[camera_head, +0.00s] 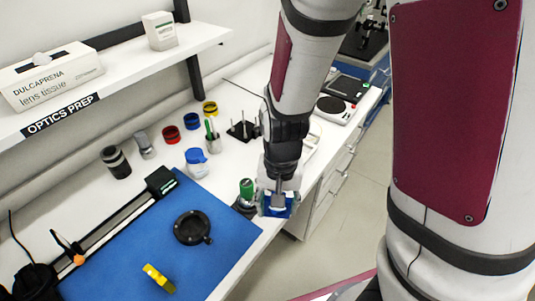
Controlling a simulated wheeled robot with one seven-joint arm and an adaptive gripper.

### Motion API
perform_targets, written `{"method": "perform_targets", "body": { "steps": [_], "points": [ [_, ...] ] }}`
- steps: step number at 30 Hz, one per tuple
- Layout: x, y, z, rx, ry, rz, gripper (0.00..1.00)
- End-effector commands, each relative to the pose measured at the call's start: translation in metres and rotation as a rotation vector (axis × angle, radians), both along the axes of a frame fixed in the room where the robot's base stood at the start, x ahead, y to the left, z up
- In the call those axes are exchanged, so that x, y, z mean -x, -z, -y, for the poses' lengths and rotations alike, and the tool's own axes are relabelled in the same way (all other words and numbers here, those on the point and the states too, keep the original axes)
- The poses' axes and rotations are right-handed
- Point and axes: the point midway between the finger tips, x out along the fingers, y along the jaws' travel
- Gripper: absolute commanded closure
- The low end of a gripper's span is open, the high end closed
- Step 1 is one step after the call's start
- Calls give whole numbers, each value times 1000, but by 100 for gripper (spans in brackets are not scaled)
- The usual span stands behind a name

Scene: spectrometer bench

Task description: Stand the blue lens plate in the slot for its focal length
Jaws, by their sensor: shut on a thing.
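The blue lens plate (283,212) is at the front edge of the bench, held in my gripper (278,203). My gripper points down and is shut on the plate; the fingers cover part of it. I cannot make out its lens or any marking. No slot for the plate can be clearly picked out; my arm and gripper hide part of the bench.
A green-topped item (246,188) stands close left of my gripper. A blue mat (226,222) bears a black ring mount (192,228) and a yellow piece (158,279). A black rail (122,220) runs along it. Jars and a blue-lidded bottle (196,162) stand behind.

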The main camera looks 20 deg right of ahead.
Motion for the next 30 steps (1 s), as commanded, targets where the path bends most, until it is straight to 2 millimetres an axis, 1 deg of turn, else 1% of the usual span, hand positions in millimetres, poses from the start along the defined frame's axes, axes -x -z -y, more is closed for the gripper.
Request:
{"method": "perform_targets", "body": {
  "steps": [1,3,6,10,13,17,27,30],
  "points": [
    [1,1,4,5,107,-1,84],
    [0,3,8,10,252,-1,84],
    [-1,4,13,16,407,1,84],
    [-2,5,17,19,520,4,84],
    [-11,7,20,21,551,5,84],
    [-38,10,26,21,554,6,84],
    [-117,17,46,22,551,6,84],
    [-136,19,51,21,550,6,84]
  ]
}}
